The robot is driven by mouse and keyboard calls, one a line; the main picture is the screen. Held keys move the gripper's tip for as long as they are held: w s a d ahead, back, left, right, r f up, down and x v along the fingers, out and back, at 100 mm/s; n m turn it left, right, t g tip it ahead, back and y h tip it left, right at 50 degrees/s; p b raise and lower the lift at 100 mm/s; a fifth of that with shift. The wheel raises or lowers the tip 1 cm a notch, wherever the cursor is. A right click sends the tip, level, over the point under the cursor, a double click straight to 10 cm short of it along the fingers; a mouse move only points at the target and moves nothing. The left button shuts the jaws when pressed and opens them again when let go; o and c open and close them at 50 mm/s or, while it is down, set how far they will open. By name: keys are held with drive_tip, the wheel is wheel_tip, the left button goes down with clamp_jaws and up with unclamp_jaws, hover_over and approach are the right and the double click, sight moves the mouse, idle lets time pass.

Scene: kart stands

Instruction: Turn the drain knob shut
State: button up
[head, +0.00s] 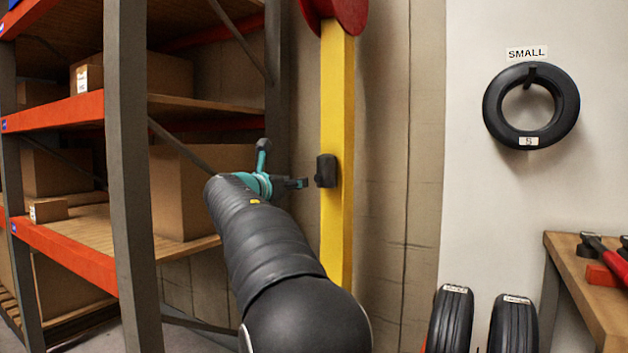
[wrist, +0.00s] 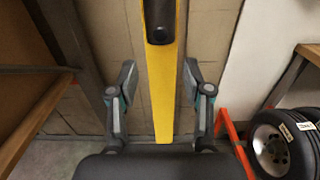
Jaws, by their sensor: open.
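A black knob (head: 326,171) sits on the front of a yellow post (head: 338,110). It looks upright in the head view, but its exact turn is hard to tell. In the wrist view the knob (wrist: 160,22) is at the top, with the yellow post (wrist: 163,95) running down below it. My gripper (head: 280,165) is just left of the knob in the head view, apart from it. In the wrist view my gripper (wrist: 159,82) is open, with one finger on each side of the post and nothing between them but the post behind. No drain label shows.
A shelf rack with grey uprights (head: 125,170) and cardboard boxes (head: 180,190) stands at left. A red round part (head: 336,14) tops the post. A small tyre (head: 531,105) hangs at right, above more tyres (head: 451,318) and a wooden bench (head: 590,285) with tools.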

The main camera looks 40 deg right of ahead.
sight(317, 178)
drive_tip(key=p+x, duration=0.2)
drive_tip(key=x, duration=1)
drive_tip(key=shift+w+d, duration=0.1)
drive_tip(key=shift+d, duration=0.05)
clamp_jaws()
